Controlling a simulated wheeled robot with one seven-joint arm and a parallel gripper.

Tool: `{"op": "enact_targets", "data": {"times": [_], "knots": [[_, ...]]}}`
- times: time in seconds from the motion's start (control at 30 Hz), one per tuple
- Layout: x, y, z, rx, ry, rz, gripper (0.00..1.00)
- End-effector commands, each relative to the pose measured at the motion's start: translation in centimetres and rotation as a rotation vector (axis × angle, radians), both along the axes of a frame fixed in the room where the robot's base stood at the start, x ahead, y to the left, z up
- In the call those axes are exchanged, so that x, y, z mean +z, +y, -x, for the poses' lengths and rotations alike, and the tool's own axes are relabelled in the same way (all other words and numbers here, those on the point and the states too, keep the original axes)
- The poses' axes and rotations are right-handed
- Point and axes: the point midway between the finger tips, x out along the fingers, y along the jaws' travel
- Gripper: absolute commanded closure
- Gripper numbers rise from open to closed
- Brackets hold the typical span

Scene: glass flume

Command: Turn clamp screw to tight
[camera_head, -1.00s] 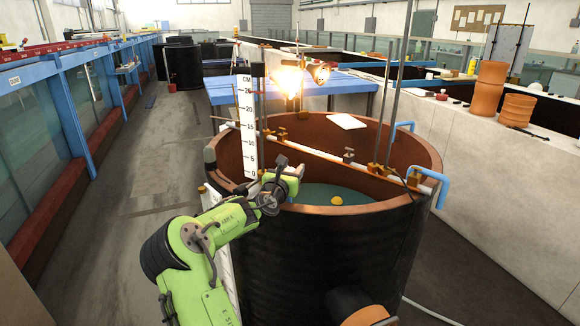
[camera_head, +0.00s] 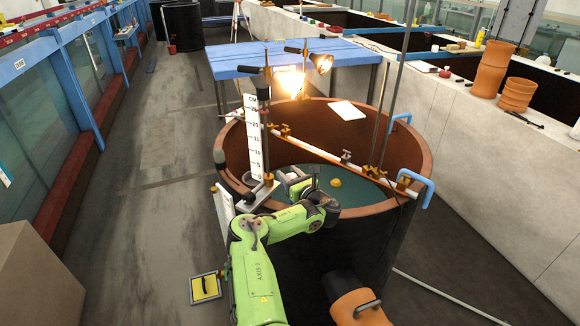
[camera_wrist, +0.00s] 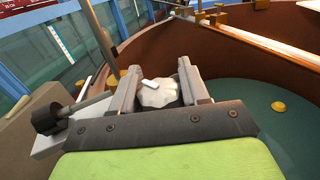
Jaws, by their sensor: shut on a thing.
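A pale grey, scalloped clamp screw knob (camera_wrist: 158,97) sits between my two fingers in the wrist view. My gripper (camera_wrist: 157,80) is shut on it, one finger on each side. In the head view my gripper (camera_head: 284,178) is at the near-left rim of the round tank, just right of the foot of the white centimetre scale (camera_head: 252,135). The knob cannot be made out there, being hidden or too small. How far the screw is turned cannot be told.
The dark round tank (camera_head: 228,150) has a brown rim and holds green water with a yellow float (camera_head: 335,182). A rail (camera_head: 340,162) with brass clamps and upright rods crosses it. Lit lamps (camera_head: 290,80) hang above.

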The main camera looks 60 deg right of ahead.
Motion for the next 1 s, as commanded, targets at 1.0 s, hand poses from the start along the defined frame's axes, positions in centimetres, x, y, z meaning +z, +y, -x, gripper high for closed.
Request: {"op": "enact_targets", "data": {"times": [1.0], "knots": [[-0.4, 1.6, -1.0, 0.620, -0.005, 0.007, 0.85]]}}
